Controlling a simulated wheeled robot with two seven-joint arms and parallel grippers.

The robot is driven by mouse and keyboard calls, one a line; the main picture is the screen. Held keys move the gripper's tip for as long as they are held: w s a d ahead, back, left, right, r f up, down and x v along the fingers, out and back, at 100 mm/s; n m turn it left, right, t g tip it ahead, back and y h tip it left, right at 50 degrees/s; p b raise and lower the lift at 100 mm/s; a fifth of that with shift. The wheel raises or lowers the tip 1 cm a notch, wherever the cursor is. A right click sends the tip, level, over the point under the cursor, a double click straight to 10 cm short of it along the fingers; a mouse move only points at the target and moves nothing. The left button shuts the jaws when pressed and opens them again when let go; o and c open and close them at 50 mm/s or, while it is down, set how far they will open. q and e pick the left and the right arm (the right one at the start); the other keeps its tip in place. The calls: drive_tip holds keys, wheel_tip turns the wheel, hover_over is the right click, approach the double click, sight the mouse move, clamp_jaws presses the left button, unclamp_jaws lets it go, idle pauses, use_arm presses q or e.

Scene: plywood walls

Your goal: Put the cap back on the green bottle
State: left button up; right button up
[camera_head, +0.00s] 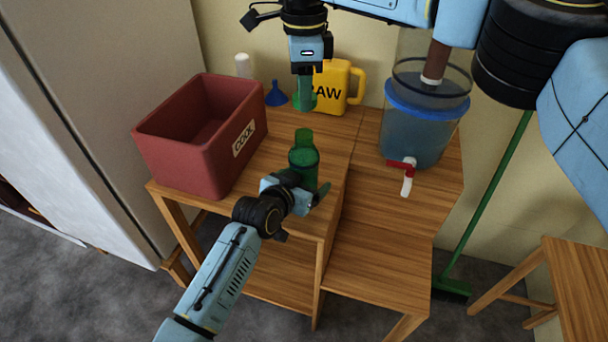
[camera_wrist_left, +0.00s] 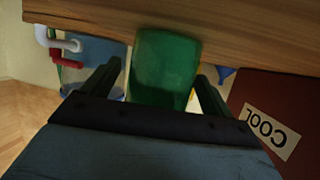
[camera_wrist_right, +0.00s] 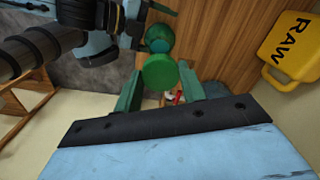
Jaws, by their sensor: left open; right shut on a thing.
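The green bottle (camera_head: 304,158) stands upright near the front edge of the wooden table, with its neck up. My left gripper (camera_head: 298,190) is open low at the bottle, and its fingers lie on either side of the bottle (camera_wrist_left: 165,70) in the left wrist view. The green cap (camera_wrist_right: 160,72) sits between the fingertips of my right gripper (camera_wrist_right: 160,85), which is shut on it. In the head view this right gripper (camera_head: 305,102) points down above and behind the bottle, apart from it. The bottle top (camera_wrist_right: 158,38) shows beyond the cap in the right wrist view.
A red COOL crate (camera_head: 190,150) stands left of the bottle. A yellow RAW jug (camera_head: 340,88), a blue funnel (camera_head: 276,95) and a white bottle (camera_head: 243,65) stand behind. A blue bucket with a red-handled tap (camera_head: 425,135) is at right. The wooden table (camera_head: 375,195) is clear between.

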use_arm(q)
drive_tip(key=shift+c, duration=0.4)
drive_tip(key=c, duration=1.4)
use_arm(e)
hover_over(303, 134)
drive_tip(key=shift+w+f, duration=0.1)
drive_tip(key=shift+f, duration=2.4)
drive_tip(key=shift+f, duration=0.85)
drive_tip(key=shift+f, duration=0.55)
